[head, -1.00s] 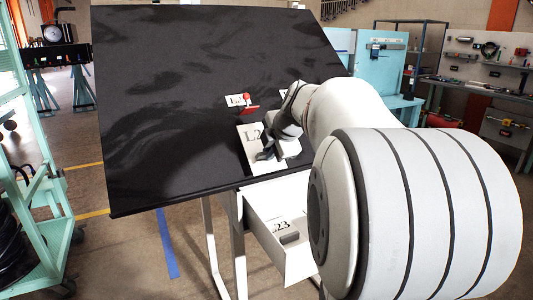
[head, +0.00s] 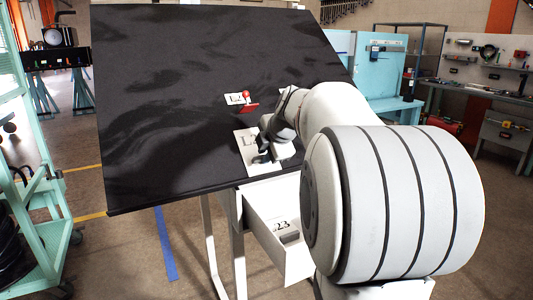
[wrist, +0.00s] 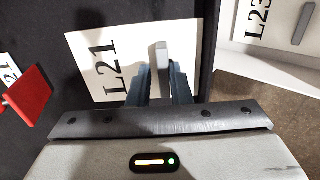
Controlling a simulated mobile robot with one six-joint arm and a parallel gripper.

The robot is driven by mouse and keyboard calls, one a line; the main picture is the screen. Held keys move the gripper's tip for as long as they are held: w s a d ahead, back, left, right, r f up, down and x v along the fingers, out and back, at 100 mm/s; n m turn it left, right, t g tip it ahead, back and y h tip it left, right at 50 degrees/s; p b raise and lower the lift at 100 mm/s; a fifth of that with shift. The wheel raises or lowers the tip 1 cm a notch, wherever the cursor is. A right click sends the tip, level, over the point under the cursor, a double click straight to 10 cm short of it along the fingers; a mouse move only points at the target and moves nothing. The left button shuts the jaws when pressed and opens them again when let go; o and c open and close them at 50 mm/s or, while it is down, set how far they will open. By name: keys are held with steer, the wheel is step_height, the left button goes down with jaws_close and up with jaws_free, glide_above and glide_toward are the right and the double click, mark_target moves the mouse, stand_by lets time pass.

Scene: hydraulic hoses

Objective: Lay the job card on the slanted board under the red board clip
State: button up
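The white job card (head: 246,157), marked L21, is at the lower right of the dark slanted board (head: 170,90). Its print shows in the wrist view (wrist: 92,50). The red board clip (head: 249,107) is just above the card in the head view, beside a small white label (head: 234,99). In the wrist view the clip (wrist: 27,96) is at the left edge, apart from the card. My gripper (wrist: 161,78) has its fingers closed around a grey upright tab (wrist: 162,54) on the card. I cannot tell whether the card touches the board.
An open white drawer (head: 278,250) marked L23 lies below the board's front edge. A teal rack (head: 30,190) stands at the left. Teal workbenches (head: 385,75) are behind at the right. The left and upper board is bare.

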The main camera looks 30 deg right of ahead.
steer(key=o, duration=0.3)
steer(key=v, duration=0.7)
steer(key=shift+s+r, duration=0.25)
steer(key=shift+r, duration=0.05)
stand_by(0.4)
